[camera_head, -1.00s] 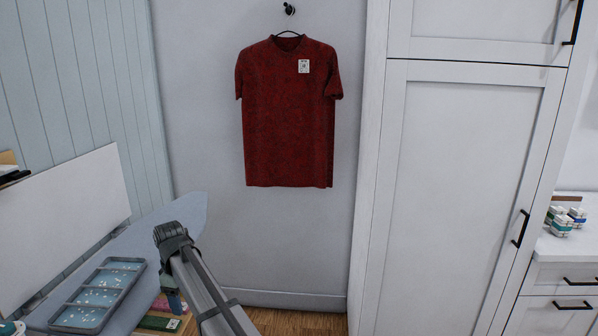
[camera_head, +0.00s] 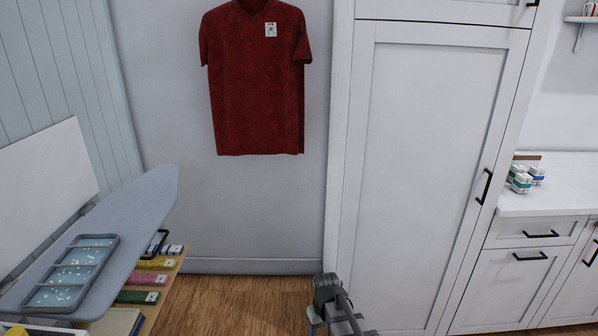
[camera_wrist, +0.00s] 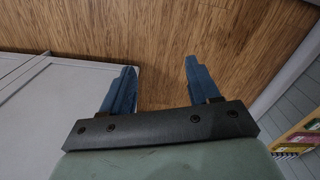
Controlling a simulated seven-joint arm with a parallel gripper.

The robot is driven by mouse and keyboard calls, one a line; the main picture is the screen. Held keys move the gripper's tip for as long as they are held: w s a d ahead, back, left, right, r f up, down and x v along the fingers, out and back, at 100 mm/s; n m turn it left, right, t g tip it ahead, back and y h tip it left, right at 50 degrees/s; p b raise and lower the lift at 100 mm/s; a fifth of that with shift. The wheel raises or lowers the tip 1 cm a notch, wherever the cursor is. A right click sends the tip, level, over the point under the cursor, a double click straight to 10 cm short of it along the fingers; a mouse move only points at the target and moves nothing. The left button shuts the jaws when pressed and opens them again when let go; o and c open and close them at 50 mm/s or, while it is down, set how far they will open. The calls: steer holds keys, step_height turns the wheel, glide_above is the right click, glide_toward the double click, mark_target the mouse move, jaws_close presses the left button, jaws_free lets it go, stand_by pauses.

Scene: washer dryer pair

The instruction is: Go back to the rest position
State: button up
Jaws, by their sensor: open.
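My gripper (camera_wrist: 156,85) shows in the wrist view with its two blue fingers spread wide apart. Nothing is between the fingers, and bare wood floor (camera_wrist: 160,50) lies beyond them. In the head view, part of my arm shows at the bottom centre, in front of the tall white cabinet's lower left corner. A bluish finger part of my gripper (camera_head: 314,318) shows at the bottom edge there, and the rest is cut off or hidden. The gripper touches nothing that I can see.
A red shirt (camera_head: 257,85) hangs on the wall. An ironing board (camera_head: 150,205) with a divided tray (camera_head: 72,272) stands at left above a shelf of coloured packets. The tall white cabinet (camera_head: 420,170) and a counter (camera_head: 560,185) fill the right. Floor between them is clear.

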steer(key=s+d+f+m, duration=0.4)
steer(key=s+d, duration=0.3)
steer(key=d, duration=0.3)
steer(key=s+f+g, duration=0.3)
steer(key=s+f, duration=0.7)
steer(key=s, duration=0.4)
steer(key=s+f+g, duration=0.3)
steer(key=s+f, duration=0.7)
steer(key=s, duration=0.5)
steer(key=shift+s+a+f+g, duration=0.15)
steer(key=shift+s+g, duration=0.05)
steer(key=shift+g, duration=0.2)
